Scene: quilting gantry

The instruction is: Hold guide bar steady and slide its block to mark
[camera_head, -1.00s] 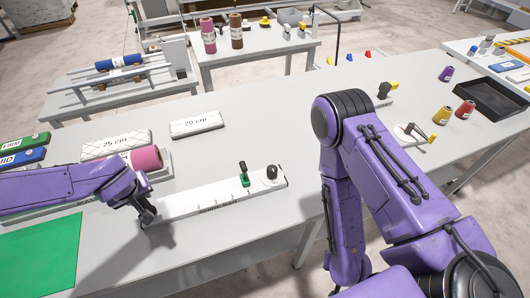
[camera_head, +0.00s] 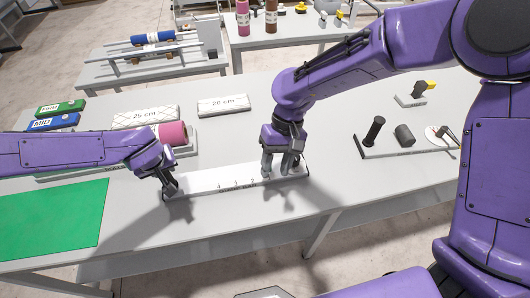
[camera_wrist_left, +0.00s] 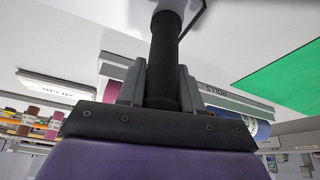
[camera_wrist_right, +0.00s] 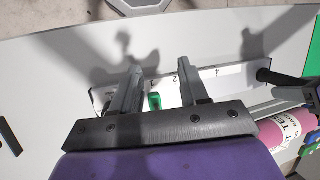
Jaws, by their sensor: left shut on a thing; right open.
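The guide bar (camera_head: 212,182) is a long white bar lying on the grey table, with numbered marks that show in the right wrist view (camera_wrist_right: 229,82). My left gripper (camera_head: 170,189) is shut on the black upright handle (camera_wrist_left: 165,55) at the bar's left end. My right gripper (camera_head: 280,172) is open, pointing down over the bar's right part. In the right wrist view, the small green block (camera_wrist_right: 155,101) shows between the open right fingers (camera_wrist_right: 160,70); I cannot tell whether they touch it. In the head view the right gripper hides the block.
A pink roll (camera_head: 172,134) and white boards (camera_head: 223,105) lie behind the bar. A green mat (camera_head: 55,220) is at the left. A tray with black posts (camera_head: 373,132) stands to the right. The table in front of the bar is clear.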

